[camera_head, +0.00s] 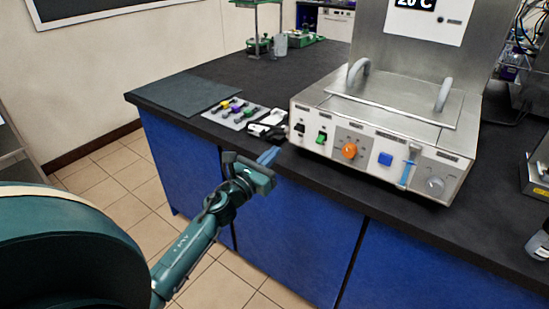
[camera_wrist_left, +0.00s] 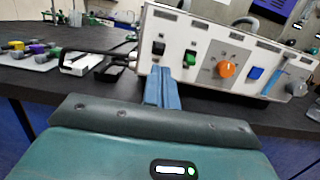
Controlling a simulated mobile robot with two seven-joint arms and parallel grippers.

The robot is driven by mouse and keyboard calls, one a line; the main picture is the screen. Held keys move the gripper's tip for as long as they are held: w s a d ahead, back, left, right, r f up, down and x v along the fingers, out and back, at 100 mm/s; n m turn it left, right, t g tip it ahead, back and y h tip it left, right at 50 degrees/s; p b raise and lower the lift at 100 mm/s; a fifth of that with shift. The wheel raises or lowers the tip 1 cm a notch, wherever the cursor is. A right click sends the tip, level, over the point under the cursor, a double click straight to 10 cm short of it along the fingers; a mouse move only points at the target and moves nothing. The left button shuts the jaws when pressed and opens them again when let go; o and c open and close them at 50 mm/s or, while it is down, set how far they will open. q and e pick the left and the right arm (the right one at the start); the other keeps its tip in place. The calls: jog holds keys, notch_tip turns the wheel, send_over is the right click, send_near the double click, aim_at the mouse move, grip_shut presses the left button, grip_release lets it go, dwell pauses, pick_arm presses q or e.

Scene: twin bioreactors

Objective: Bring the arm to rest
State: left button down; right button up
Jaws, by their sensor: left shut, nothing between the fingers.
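My left gripper (camera_head: 268,156) is in front of the dark bench's front edge, near the left end of a steel water-bath unit (camera_head: 385,150). Its blue fingers are shut together with nothing between them. In the left wrist view the shut fingers (camera_wrist_left: 162,88) point at the unit's front panel, below its black and green switches. The fingers look apart from the panel, though the exact gap is hard to tell. My left arm reaches in from the lower left of the head view. My right gripper does not show.
The panel carries a green switch (camera_head: 321,138), an orange knob (camera_head: 349,151) and a blue button (camera_head: 385,159). A tray of coloured items (camera_head: 236,112) and a dark mat (camera_head: 188,96) lie left on the bench. Tiled floor (camera_head: 125,170) is clear left of the blue cabinets.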

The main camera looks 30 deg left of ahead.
pick_arm(q)
jog(key=shift+s, duration=0.3)
dwell(0.5)
